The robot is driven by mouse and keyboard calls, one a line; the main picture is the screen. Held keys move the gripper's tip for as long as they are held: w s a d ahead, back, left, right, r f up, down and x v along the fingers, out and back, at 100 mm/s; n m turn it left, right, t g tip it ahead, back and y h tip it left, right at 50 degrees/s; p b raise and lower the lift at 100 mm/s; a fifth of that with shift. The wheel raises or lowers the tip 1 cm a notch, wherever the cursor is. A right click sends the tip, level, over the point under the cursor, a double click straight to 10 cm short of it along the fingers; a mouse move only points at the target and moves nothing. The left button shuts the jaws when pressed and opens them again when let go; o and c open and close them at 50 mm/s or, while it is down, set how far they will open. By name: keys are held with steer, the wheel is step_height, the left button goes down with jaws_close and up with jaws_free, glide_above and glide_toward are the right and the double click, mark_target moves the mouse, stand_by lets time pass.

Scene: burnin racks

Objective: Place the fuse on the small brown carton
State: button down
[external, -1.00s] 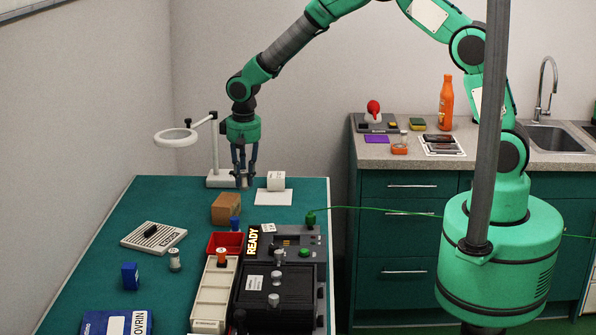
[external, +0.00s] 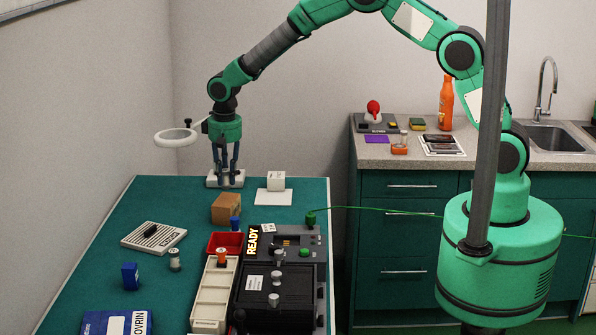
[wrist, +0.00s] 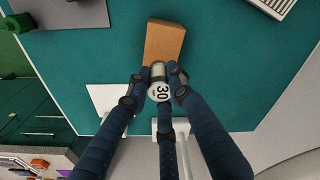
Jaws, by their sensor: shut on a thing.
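The fuse (wrist: 159,90) is a small silver cylinder with a white end marked "30", held between the fingertips of my gripper (wrist: 157,84) in the wrist view. The small brown carton (external: 226,208) stands on the green table's far part; it also shows just beyond the fuse in the wrist view (wrist: 165,42). In the external view my gripper (external: 227,183) points down above the table, behind the carton and in front of the magnifier stand. The fuse cannot be made out there.
The magnifier (external: 176,138) stands close behind my gripper. A small white box (external: 276,181) and a white sheet (external: 273,197) lie to the right.

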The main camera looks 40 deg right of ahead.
mark_target(225, 185)
steer(key=shift+w+f, duration=0.2)
steer(key=shift+f, duration=1.55)
steer(key=shift+f, duration=0.2)
steer(key=c, duration=1.5)
jaws_free()
steer(key=shift+c, duration=0.2)
steer(key=shift+r, duration=0.15)
steer(key=r, duration=0.8)
steer(key=s+r, duration=0.1)
steer(key=r, duration=0.3)
steer(key=shift+a, duration=0.25)
